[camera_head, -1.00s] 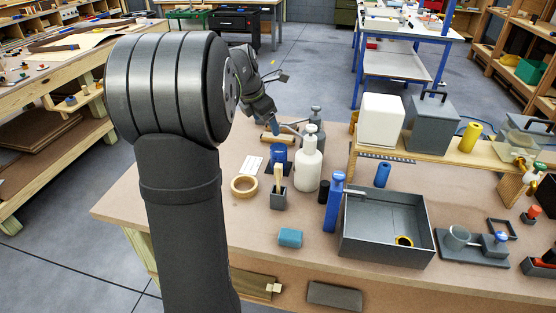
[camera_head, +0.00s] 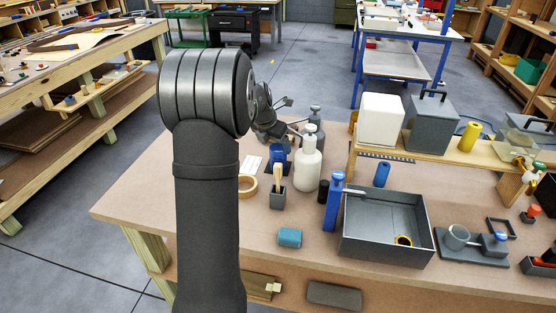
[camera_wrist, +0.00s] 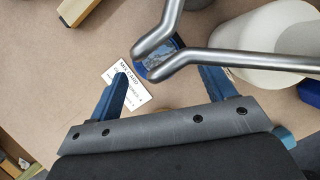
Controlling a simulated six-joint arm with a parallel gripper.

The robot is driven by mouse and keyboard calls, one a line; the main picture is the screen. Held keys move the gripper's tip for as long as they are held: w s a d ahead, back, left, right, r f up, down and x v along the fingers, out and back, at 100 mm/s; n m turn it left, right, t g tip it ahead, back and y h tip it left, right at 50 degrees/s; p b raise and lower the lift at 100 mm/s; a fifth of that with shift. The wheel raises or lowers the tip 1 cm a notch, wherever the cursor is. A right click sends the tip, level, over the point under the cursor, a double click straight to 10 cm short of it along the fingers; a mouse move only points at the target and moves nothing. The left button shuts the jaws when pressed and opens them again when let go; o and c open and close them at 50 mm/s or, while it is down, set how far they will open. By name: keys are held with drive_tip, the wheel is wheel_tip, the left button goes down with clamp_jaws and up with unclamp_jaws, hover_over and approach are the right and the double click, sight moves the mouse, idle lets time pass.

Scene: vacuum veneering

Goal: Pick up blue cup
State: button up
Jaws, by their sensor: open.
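In the wrist view the cup (camera_wrist: 159,56) shows at the upper middle, just beyond and between the open blue fingers (camera_wrist: 163,70). Two metal spouts cross over part of it there. The fingers hold nothing, and whether they touch the cup cannot be told.
A grey pump bottle (camera_head: 317,118) stands behind the white one. A brush holder (camera_head: 276,197), tape roll (camera_head: 248,186) and white card (camera_head: 250,164) lie near the cup. A blue bottle (camera_head: 334,203) and grey tray (camera_head: 388,250) are right. The front left bench is clear.

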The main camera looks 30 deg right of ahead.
sight(278, 157)
drive_tip(key=x, duration=0.5)
drive_tip(key=shift+w+f, duration=0.25)
drive_tip(key=c, duration=1.2)
drive_tip(key=shift+o, duration=0.2)
drive_tip(key=shift+r, duration=0.1)
